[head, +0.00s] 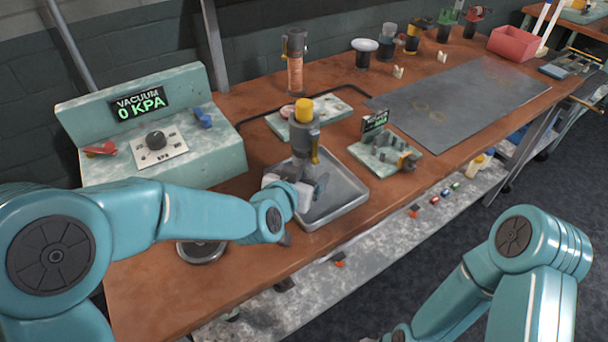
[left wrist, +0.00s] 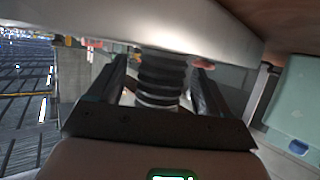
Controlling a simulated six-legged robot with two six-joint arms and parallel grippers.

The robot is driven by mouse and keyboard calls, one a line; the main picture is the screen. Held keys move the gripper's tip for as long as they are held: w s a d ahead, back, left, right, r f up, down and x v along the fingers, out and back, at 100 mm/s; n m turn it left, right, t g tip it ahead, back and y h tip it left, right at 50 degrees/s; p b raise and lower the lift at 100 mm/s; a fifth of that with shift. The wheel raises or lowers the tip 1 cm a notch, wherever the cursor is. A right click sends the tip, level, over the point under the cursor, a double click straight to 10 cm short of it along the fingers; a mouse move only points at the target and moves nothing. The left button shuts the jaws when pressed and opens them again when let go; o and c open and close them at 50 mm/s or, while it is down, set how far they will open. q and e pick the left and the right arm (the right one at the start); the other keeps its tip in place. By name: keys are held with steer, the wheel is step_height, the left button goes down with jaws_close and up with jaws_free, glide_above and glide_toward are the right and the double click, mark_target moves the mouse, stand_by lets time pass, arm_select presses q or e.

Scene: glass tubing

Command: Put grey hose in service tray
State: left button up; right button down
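The grey hose (head: 301,140) stands roughly upright at the back left of the service tray (head: 345,200), with a yellow cap on top. My left gripper (head: 297,188) is low at its base, over the tray's left part. In the left wrist view the dark ribbed hose (left wrist: 162,80) rises between the two fingers of my left gripper (left wrist: 160,75). Gaps show on both sides of it, so the fingers look apart from it. The hose's foot is hidden by the gripper, so I cannot tell whether it touches the tray floor.
A vacuum box (head: 150,130) reading 0 KPA stands at the left. A green fixture (head: 385,153) with a small display is right of the tray. A copper-coloured cylinder (head: 295,65) stands behind. A dark mat (head: 460,100) covers the right side. The bench's front edge is close to the tray.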

arm_select(q)
steer(key=shift+r, duration=0.1)
steer(key=shift+r, duration=0.15)
steer(key=shift+s+a, duration=0.15)
steer(key=shift+s, duration=0.15)
steer(key=v, duration=1.1)
steer(key=shift+p, duration=0.3)
steer(key=shift+s, duration=0.25)
